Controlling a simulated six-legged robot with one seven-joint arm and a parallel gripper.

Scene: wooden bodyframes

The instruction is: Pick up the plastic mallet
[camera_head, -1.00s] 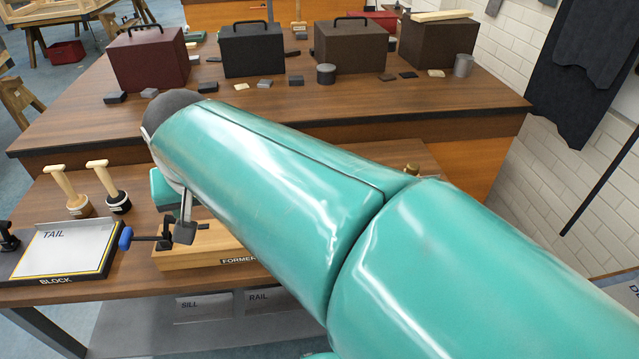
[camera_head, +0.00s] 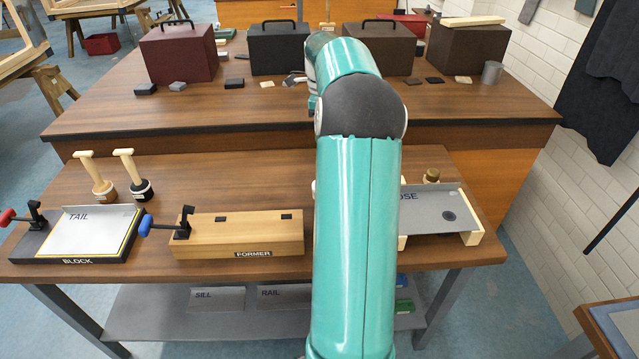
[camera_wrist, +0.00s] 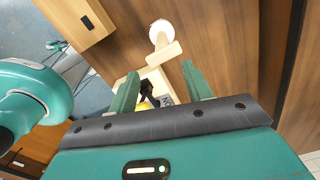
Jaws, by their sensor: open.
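A mallet-like tool with a pale crosspiece and a white round end (camera_wrist: 160,40) stands on the bench in the wrist view, just beyond my fingertips; it looks like the plastic mallet, though I cannot be sure. Two similar tools stand at the bench's left: one with a tan head (camera_head: 103,188) and one with a black head (camera_head: 142,189).
The FORMER block (camera_head: 240,234) lies near the bench's front edge, left of my arm. The TAIL block (camera_head: 90,232) is at far left. A grey plate (camera_head: 445,212) on pale wood is right of my arm. Tool boxes stand on the rear bench (camera_head: 200,112).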

